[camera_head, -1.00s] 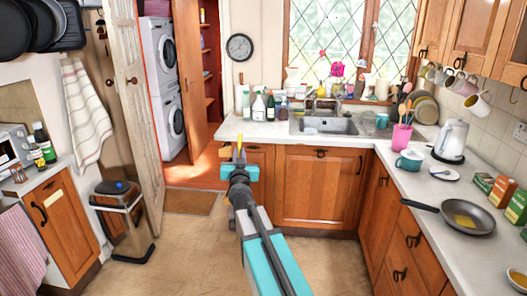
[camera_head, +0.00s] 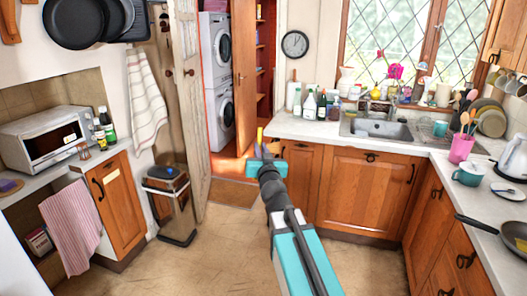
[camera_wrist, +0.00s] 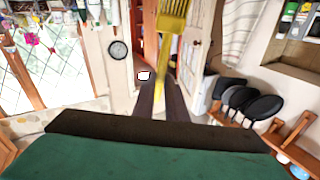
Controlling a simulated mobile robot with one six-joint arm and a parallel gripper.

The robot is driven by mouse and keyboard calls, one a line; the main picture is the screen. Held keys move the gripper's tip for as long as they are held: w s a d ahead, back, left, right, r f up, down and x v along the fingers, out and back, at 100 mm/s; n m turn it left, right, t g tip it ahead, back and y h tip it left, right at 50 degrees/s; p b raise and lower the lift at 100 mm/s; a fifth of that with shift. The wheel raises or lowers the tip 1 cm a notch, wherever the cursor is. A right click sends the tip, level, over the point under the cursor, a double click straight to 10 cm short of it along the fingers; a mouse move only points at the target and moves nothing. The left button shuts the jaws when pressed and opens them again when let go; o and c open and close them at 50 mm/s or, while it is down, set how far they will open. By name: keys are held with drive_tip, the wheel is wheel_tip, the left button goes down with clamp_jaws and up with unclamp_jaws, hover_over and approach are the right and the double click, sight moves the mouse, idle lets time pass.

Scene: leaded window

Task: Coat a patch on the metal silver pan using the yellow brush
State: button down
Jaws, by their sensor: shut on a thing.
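The yellow brush (camera_head: 260,136) is held in my gripper (camera_head: 263,150), over the open floor in the middle of the head view. In the wrist view the brush (camera_wrist: 172,22) has its wide bristle end away from me, and its handle runs between the two dark fingers of my gripper (camera_wrist: 164,88), which are shut on it. A grey metal pan (camera_head: 516,236) lies on the right counter, with its dark handle pointing left.
Several black pans (camera_head: 74,22) hang at the upper left. A toaster oven (camera_head: 47,136) stands on the left counter and a bin (camera_head: 170,205) on the floor. The sink (camera_head: 376,126) is at the back. A pink utensil cup (camera_head: 461,148) and teal mug (camera_head: 468,173) stand near the pan. Mid-floor is clear.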

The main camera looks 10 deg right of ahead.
drive_tip(key=shift+s+a+r+n+y, duration=0.15)
drive_tip(key=shift+s+a+r+y, duration=0.2)
drive_tip(key=shift+a+r, duration=0.3)
drive_tip(key=shift+s+a+r+n+y, duration=0.15)
drive_tip(key=shift+s+a+r+y, duration=0.2)
drive_tip(key=shift+r, duration=0.45)
